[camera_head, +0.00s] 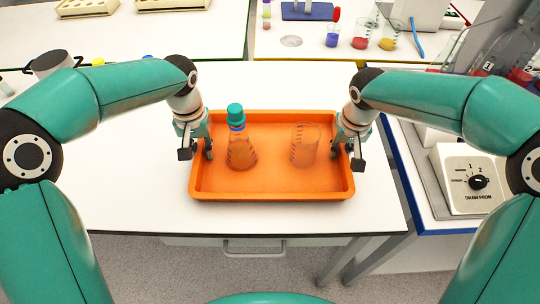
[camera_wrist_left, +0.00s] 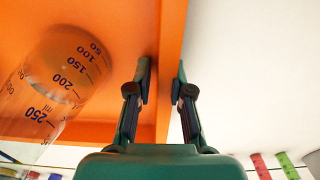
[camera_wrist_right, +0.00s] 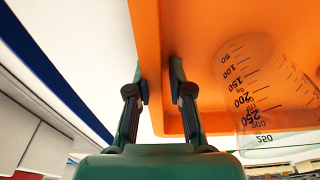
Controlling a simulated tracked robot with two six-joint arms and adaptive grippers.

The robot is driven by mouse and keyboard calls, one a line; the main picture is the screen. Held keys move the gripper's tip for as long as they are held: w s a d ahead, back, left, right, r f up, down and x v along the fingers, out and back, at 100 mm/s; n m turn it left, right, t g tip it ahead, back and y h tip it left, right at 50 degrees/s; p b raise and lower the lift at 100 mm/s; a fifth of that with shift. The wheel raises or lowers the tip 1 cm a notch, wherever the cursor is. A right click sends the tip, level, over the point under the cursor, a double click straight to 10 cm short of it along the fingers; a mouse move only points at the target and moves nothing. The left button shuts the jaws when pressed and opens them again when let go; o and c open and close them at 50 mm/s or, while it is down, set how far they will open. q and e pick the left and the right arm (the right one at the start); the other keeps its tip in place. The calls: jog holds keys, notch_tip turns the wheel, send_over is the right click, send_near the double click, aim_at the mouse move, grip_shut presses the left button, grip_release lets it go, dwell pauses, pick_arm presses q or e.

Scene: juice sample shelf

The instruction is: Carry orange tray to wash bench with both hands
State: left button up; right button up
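The orange tray (camera_head: 270,192) is level over the white bench in front of me; I cannot tell whether it touches the top. In it stand a conical flask (camera_head: 240,152) with a teal cap, left, and a clear graduated beaker (camera_head: 304,145), right. My left gripper (camera_head: 197,150) is at the tray's left wall; in the left wrist view its fingers (camera_wrist_left: 162,85) are close together with the wall (camera_wrist_left: 172,40) between them. My right gripper (camera_head: 346,152) is at the right wall; its fingers (camera_wrist_right: 157,85) likewise pinch the wall (camera_wrist_right: 150,35).
The white bench (camera_head: 130,200) is clear beside the tray. A blue-edged bench at right holds a dial-fronted device (camera_head: 475,180). Behind, a yellow-edged bench carries small beakers (camera_head: 360,38), and a green-edged bench carries racks (camera_head: 88,6). Grey floor (camera_head: 190,265) shows in front.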

pick_arm(q)
grip_shut()
pick_arm(e)
grip_shut()
pick_arm(q)
jog(key=shift+r, duration=0.15)
pick_arm(e)
jog(key=shift+w+r, duration=0.1)
jog(key=shift+r, duration=0.05)
